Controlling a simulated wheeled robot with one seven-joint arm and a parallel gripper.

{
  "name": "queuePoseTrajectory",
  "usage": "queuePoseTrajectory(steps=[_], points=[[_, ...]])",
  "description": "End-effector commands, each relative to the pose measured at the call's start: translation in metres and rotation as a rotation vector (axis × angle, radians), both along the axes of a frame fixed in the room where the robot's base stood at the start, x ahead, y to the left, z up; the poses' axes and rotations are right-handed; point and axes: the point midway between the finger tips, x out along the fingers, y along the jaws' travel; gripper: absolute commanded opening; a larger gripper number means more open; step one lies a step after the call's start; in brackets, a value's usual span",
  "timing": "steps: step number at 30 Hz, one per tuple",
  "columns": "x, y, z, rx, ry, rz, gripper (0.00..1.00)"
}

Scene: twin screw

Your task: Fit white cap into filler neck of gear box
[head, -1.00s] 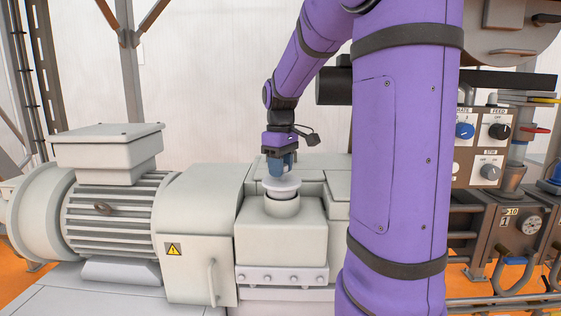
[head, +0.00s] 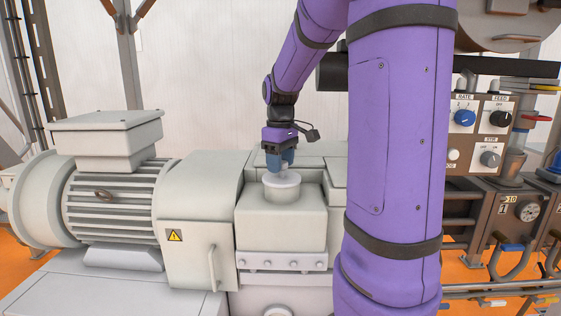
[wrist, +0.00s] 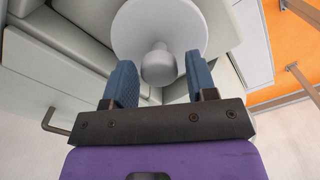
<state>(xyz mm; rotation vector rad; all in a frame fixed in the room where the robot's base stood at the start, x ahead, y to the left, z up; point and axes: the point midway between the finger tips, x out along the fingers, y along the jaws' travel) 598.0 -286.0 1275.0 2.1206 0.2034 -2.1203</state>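The white cap (head: 281,180) is a round disc with a knob on top. It sits on the filler neck (head: 282,195), a short round collar on top of the pale gear box (head: 280,225). The cap looks level and low on the neck; its lower part is hidden, so I cannot tell how deep it is. My gripper (head: 281,168) is right above the cap, pointing down. In the wrist view, its blue fingers (wrist: 160,84) stand apart on either side of the cap's knob (wrist: 158,66), with a clear gap on the right. The cap's disc (wrist: 145,28) lies beyond the fingertips.
A grey ribbed motor (head: 115,205) and a housing with a warning sign (head: 174,235) stand to the left. A control panel with knobs (head: 478,130) is at the right. My purple arm covers the area right of the gear box.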

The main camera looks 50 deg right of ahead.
Motion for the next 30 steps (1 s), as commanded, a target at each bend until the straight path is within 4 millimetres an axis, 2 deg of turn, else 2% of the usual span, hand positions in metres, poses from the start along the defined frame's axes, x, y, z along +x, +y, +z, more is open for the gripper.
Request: queuePoseTrajectory(steps=[9,13,17,24,30], points=[[0.0,0.0,0.0,0.0,0.0,0.0,0.64],[0.0,0.0,0.008,0.0,0.0,0.0,0.64],[0.0,0.0,0.027,-0.001,-0.003,0.0,0.64],[0.001,0.0,0.072,-0.001,-0.003,0.0,0.64],[0.001,0.0,0.099,-0.001,-0.001,0.0,0.64]])
